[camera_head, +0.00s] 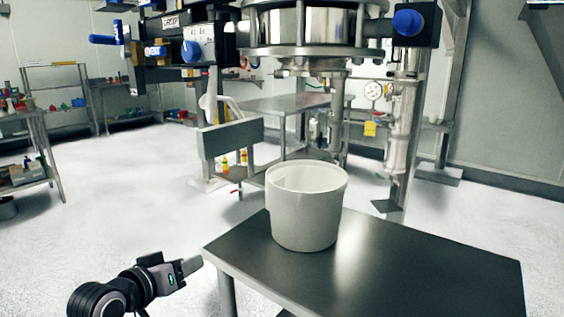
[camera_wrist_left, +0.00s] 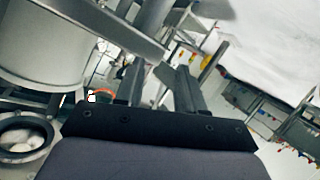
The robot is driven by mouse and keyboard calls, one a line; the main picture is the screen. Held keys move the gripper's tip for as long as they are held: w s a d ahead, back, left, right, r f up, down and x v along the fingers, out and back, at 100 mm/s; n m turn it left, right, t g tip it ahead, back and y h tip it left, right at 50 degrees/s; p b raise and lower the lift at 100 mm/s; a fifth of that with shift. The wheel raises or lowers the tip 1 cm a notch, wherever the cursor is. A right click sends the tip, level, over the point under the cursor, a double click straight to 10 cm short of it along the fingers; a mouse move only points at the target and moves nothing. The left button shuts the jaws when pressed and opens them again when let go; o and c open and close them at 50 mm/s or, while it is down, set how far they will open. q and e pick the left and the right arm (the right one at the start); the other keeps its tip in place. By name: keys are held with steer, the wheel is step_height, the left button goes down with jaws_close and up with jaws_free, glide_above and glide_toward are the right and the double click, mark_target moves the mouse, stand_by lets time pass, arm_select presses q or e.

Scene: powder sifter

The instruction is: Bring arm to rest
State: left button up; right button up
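My left gripper (camera_head: 188,268) is low in the head view, just left of the dark table's near left corner and apart from it. In the left wrist view its two fingers (camera_wrist_left: 159,80) stand apart with nothing held between them. My right gripper is in neither view. A white bucket (camera_head: 305,215) stands upright on the dark metal table (camera_head: 430,265), to the right of my left gripper and not touching it.
The steel sifter (camera_head: 300,30) with blue knobs stands behind the table. A grey panel (camera_head: 231,138) hangs on its frame. Shelves with small items (camera_head: 35,150) are at the far left. The pale floor (camera_head: 110,210) left of the table is clear.

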arm_select(q)
steer(key=s+f+m+g+y, duration=0.1)
steer(key=s+f+g, duration=0.1)
steer(key=s+f, duration=1.25)
steer(key=s+f+m+y, duration=0.1)
steer(key=s+f, duration=0.4)
steer(key=s, duration=0.2)
steer(key=s+f+m, duration=0.1)
steer(key=s+f, duration=0.3)
steer(key=s, duration=0.3)
step_height(320, 180, up, 10)
steer(key=p, duration=1.3)
steer(key=shift+w+a+r+g+y, duration=0.2)
steer(key=shift+a+r+g+y, duration=0.1)
steer(key=shift+y, duration=0.1)
steer(key=shift+f, duration=0.15)
